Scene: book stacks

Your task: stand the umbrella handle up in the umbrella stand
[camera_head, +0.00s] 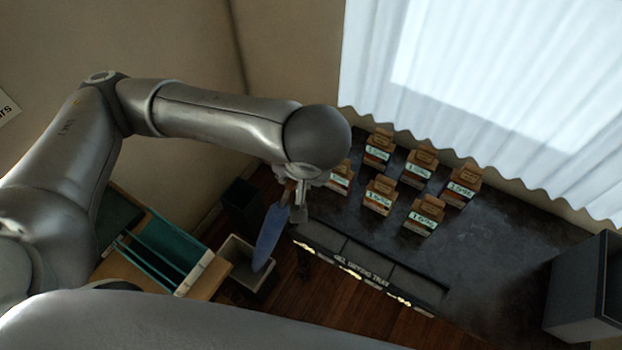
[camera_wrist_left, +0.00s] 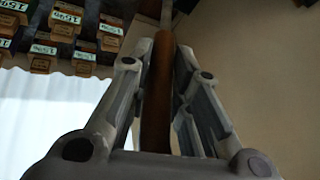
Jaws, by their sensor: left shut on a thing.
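A blue folded umbrella (camera_head: 269,238) hangs from my left gripper (camera_head: 299,203), its lower end at the opening of a pale square bin, the umbrella stand (camera_head: 239,252). I cannot tell how deep the end sits inside. The umbrella leans slightly, its top to the right. In the left wrist view the brown handle (camera_wrist_left: 157,90) runs between the two fingers of the left gripper (camera_wrist_left: 158,75), which is shut on it. The fingers partly hide the handle in the head view. My right gripper is not in view.
A dark table with a drying tray (camera_head: 365,267) stands right of the umbrella, with several labelled boxes (camera_head: 380,196) behind. A green-topped wooden piece (camera_head: 170,252) is left of the stand. A dark bin (camera_head: 240,203) stands behind it. A grey cabinet (camera_head: 588,290) is far right.

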